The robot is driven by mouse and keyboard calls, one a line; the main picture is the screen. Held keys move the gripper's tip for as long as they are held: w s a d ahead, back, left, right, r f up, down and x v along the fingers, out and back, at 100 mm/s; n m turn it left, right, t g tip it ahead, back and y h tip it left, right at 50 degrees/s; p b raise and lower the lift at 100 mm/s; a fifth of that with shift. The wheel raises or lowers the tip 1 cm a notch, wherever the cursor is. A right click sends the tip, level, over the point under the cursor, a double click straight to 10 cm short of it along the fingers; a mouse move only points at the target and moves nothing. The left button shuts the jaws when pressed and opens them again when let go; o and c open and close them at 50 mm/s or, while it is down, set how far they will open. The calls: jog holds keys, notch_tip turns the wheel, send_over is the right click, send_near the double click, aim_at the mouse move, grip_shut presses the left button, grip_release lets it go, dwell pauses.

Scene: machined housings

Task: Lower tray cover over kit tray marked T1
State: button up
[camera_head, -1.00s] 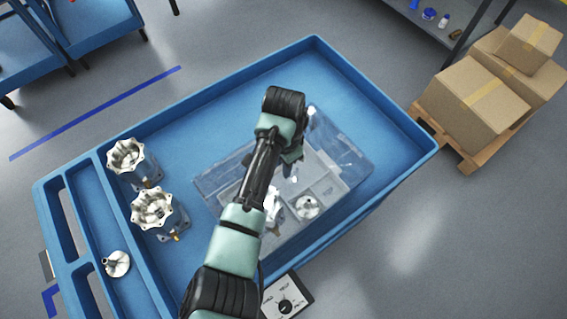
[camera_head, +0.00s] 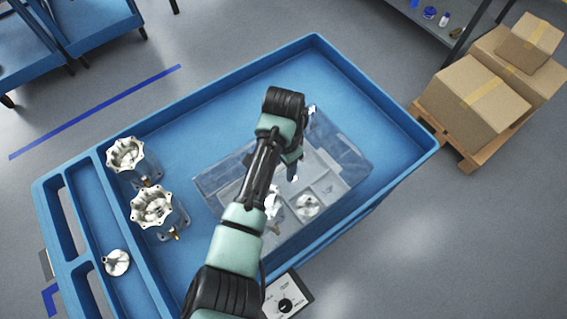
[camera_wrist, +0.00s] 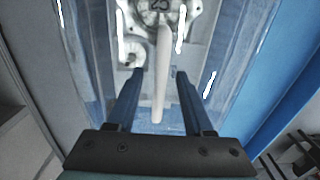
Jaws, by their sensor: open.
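The clear tray cover (camera_head: 345,150) shows as a see-through sheet with bright glints over the pale compartmented kit tray. Metal parts, including a round one (camera_head: 307,206), show in the tray (camera_head: 327,188). I cannot read a T1 mark. My gripper is above the cover, mostly hidden behind my arm in the head view. In the wrist view my gripper (camera_wrist: 160,78) is open, its two dark fingers apart on either side of a pale upright bar (camera_wrist: 161,90). I cannot tell whether they touch it. Beyond it is a metal part marked 25 (camera_wrist: 160,8).
Two metal housings (camera_head: 126,155) (camera_head: 152,207) stand at the left of the blue cart (camera_head: 225,110). A small round metal part (camera_head: 117,262) lies in its side channel. A control box with a dial (camera_head: 287,303) is at the front edge. The cart's back area is clear.

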notch_tip(320, 180, up, 13)
dwell(0.5)
dwell(0.4)
